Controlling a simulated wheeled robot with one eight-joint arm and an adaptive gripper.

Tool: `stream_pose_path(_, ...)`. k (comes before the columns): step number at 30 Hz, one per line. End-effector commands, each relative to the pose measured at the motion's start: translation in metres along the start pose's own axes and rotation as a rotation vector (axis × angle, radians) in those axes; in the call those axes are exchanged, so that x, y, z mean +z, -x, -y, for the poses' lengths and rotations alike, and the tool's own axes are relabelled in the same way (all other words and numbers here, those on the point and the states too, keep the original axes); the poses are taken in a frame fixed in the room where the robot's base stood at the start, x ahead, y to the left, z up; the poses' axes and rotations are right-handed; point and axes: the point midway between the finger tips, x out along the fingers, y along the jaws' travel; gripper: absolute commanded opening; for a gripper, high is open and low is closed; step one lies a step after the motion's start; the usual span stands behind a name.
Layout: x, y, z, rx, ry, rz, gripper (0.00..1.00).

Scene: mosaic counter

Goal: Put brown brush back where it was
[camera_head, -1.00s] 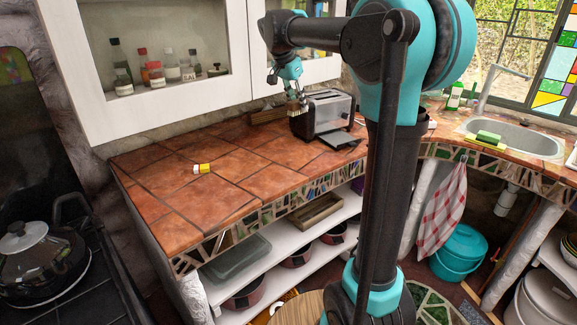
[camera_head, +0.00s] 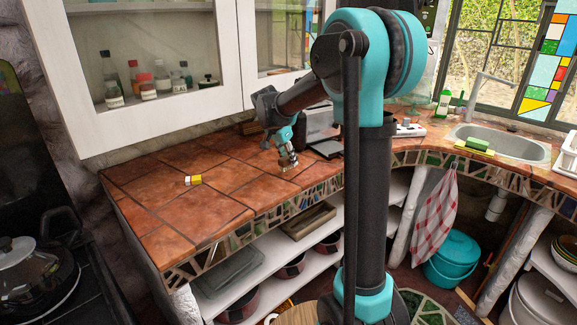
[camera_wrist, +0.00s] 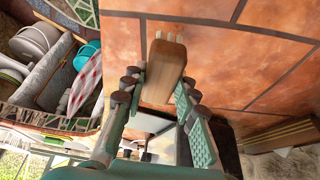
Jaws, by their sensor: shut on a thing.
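The brown brush (camera_wrist: 163,70) is a wooden block with pale tips at its far end, seen in the wrist view. My gripper (camera_wrist: 160,98) is shut on it, one finger on each side. In the head view, my gripper (camera_head: 287,160) is low over the right part of the terracotta-tiled counter (camera_head: 225,205), in front of the toaster. The brush (camera_head: 288,168) shows small below the fingers there. I cannot tell whether it touches the tiles.
The toaster (camera_head: 320,122) stands close behind my gripper. A brown wooden object (camera_head: 248,128) lies by the wall. The front tiles are clear; the sink (camera_head: 505,143) is at the right.

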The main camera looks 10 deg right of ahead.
Motion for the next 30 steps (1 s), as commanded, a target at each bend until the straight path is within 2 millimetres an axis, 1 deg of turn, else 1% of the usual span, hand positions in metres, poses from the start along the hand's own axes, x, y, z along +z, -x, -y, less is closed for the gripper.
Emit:
stream_pose_path(3, 0.006, -0.015, 0.001, 0.000, 0.000, 0.000, 0.00)
stream_pose_path(6, 0.011, -0.026, 0.000, 0.000, 0.000, 0.000, 0.00)
stream_pose_path(17, 0.012, -0.030, 0.000, 0.000, 0.000, 0.000, 0.00)
stream_pose_path(18, 0.013, -0.030, 0.000, 0.000, 0.000, 0.000, 0.31)
stream_pose_path(21, 0.012, -0.030, 0.000, 0.000, 0.000, 0.000, 0.43)
stream_pose_path(23, 0.012, -0.030, 0.000, 0.000, 0.000, 0.000, 0.49)
stream_pose_path(30, 0.012, -0.030, 0.000, 0.000, 0.000, 0.000, 0.49)
